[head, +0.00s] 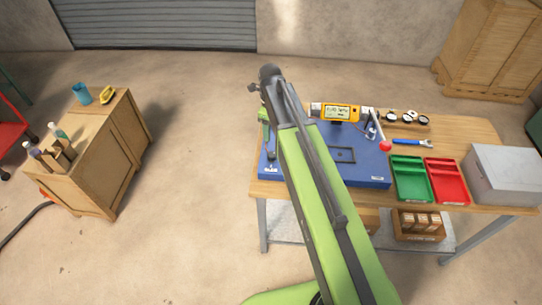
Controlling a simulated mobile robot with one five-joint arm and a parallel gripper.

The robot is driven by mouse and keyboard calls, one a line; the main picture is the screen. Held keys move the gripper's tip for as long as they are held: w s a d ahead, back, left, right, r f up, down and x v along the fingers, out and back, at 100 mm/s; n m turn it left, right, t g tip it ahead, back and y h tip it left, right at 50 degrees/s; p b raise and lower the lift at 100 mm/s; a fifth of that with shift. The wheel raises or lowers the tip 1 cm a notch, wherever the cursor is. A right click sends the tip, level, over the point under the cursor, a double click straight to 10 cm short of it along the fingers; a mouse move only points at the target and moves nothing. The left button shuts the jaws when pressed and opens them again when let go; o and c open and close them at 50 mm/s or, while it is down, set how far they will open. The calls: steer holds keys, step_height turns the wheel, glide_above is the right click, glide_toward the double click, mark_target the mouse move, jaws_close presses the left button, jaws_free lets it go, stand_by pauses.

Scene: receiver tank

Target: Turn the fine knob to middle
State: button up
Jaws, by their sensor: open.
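The fine knob cannot be picked out in the head view; it is too small or hidden behind my arm. A blue mat (372,173) lies on the workbench, with a dark rectangular outline on it. An orange instrument with a lit display (341,112) stands at its back edge. A red ball (385,146) shows beside a thin grey upright part at the mat's right. My green arm reaches across the mat's left part.
A green tray (411,183), a red tray (447,185) and a grey box (504,173) fill the bench's right side. Round gauges (408,117) and a blue-handled tool (411,142) lie behind. A wooden cabinet (118,140) stands left. The floor between is clear.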

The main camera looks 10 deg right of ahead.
mark_target(271, 154)
steer(key=f+b, duration=0.6)
steer(key=f, duration=0.1)
steer(key=f+b, duration=0.7)
steer(key=shift+w+d+f, duration=0.15)
steer(key=shift+w+f, duration=0.05)
steer(key=shift+f, duration=0.2)
steer(key=shift+r, duration=0.1)
jaws_close()
